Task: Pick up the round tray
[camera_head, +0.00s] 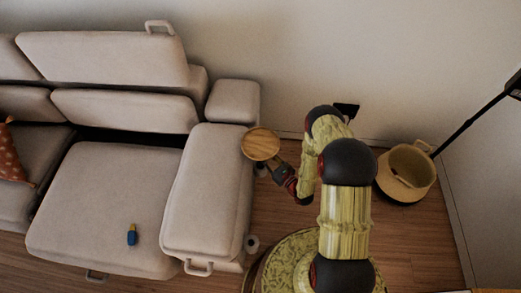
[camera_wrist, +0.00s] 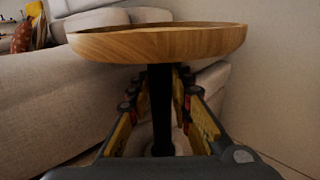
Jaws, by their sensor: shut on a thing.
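The round tray (camera_head: 261,144) is a light wooden disc with a raised rim, beside the sofa's right arm in the head view. In the wrist view the tray (camera_wrist: 160,42) looks level, seen edge-on from slightly below, with a dark upright post (camera_wrist: 162,110) under its middle. My gripper (camera_head: 276,164) is at the tray's lower right side. In the wrist view the fingers of my gripper (camera_wrist: 158,90) lie beneath the tray, one on each side of the post, and are shut on it. The exact contact at the fingertips is hidden.
The beige sofa (camera_head: 105,200) fills the left, with a small blue and yellow object (camera_head: 131,235) on its seat. A woven basket (camera_head: 407,172) and a dark lamp pole (camera_head: 468,122) stand at the right by the wall.

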